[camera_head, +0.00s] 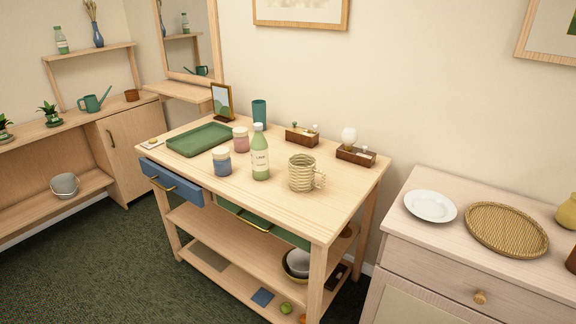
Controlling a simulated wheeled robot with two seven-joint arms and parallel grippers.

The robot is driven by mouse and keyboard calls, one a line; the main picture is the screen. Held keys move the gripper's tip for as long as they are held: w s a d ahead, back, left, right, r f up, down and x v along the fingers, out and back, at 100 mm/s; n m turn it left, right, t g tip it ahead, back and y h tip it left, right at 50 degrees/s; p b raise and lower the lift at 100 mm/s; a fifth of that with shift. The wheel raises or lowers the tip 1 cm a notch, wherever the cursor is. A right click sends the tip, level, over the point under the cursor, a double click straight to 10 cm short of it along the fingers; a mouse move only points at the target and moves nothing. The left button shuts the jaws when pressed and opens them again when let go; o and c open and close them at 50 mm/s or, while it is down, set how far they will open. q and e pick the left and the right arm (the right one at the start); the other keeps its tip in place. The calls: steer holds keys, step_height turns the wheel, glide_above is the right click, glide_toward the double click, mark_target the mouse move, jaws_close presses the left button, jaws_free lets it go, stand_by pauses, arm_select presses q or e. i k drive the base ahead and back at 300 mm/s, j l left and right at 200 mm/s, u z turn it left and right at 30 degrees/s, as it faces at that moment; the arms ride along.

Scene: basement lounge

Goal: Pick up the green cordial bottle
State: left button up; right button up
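The green cordial bottle (260,156) stands upright on the wooden table (257,202). It is pale green with a white cap and a white label. A blue jar (222,162) with a pale lid stands to its left, and a pink jar (241,139) stands behind it to the left. A woven mug (302,173) stands to its right. A second, smaller green bottle (61,40) with a white label is on the wall shelf at the far left. Neither of my grippers shows in the head view.
A green tray (172,151), a picture frame (222,101), a teal cup (259,114) and two wooden boxes (302,137) are also on the table. The blue drawer (171,185) is partly pulled out. The front right tabletop is clear. A dresser (440,258) stands right.

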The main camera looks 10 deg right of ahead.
mark_target(259, 149)
steer(key=i+j+z, duration=0.1)
steer(key=z, duration=0.25)
steer(key=i+j+z, duration=0.15)
steer(key=z, duration=0.2)
steer(key=i+j+z, duration=0.1)
steer(key=z, duration=0.25)
